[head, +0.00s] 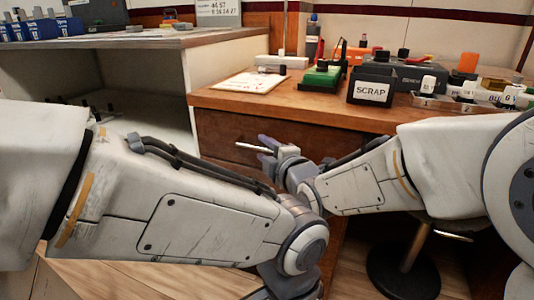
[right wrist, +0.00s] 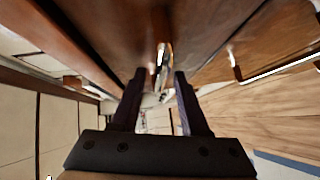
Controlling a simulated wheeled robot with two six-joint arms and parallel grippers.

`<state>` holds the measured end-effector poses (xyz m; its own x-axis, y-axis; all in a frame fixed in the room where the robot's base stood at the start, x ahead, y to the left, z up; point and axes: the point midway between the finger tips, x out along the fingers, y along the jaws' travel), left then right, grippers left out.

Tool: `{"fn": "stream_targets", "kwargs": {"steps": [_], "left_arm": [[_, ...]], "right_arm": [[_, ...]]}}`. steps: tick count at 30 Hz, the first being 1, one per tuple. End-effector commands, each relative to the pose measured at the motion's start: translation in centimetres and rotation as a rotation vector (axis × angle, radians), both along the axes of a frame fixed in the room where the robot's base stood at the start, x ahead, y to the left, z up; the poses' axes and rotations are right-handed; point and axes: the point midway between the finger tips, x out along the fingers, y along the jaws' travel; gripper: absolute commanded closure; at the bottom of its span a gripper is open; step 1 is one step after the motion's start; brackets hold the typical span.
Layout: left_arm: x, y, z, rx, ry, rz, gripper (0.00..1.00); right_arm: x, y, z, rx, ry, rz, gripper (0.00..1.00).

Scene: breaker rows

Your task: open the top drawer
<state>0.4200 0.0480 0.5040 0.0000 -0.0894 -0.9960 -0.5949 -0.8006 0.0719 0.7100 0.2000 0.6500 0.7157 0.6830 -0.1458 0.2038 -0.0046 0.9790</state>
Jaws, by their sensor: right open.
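The top drawer (head: 222,132) is a brown wooden front under the desktop, and it looks shut. Its metal bar handle (head: 250,148) sticks out at the left of my right gripper (head: 267,149). In the right wrist view the handle (right wrist: 163,62) lies between the tips of my right gripper (right wrist: 160,78), whose two dark fingers are spread apart on either side of it. I cannot tell whether either finger touches it. My left arm crosses the foreground of the head view, and its gripper fingers are out of the picture at the bottom.
A second handle (right wrist: 235,66) shows in the right wrist view. On the desktop (head: 225,98) stand a SCRAP bin (head: 371,91), a green device (head: 321,78), a paper sheet (head: 249,82) and a metal tray (head: 440,104). A grey-topped bench (head: 130,42) stands left. A round stool base (head: 403,270) is below.

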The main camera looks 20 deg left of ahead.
Motion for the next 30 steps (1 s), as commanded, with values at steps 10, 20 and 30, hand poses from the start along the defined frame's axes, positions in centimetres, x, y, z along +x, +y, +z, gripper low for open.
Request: {"fn": "stream_targets", "kwargs": {"steps": [10,20,30], "left_arm": [[0.00,0.00,-0.18,0.000,0.000,0.000,1.00],[0.00,0.00,-0.18,0.000,0.000,0.000,1.00],[0.00,0.00,-0.18,0.000,0.000,0.000,1.00]], "right_arm": [[0.43,0.43,-0.06,0.001,0.001,0.000,0.56],[0.41,0.40,-0.06,0.001,0.001,0.000,1.00],[0.40,0.40,-0.07,0.001,0.001,0.000,1.00]]}}
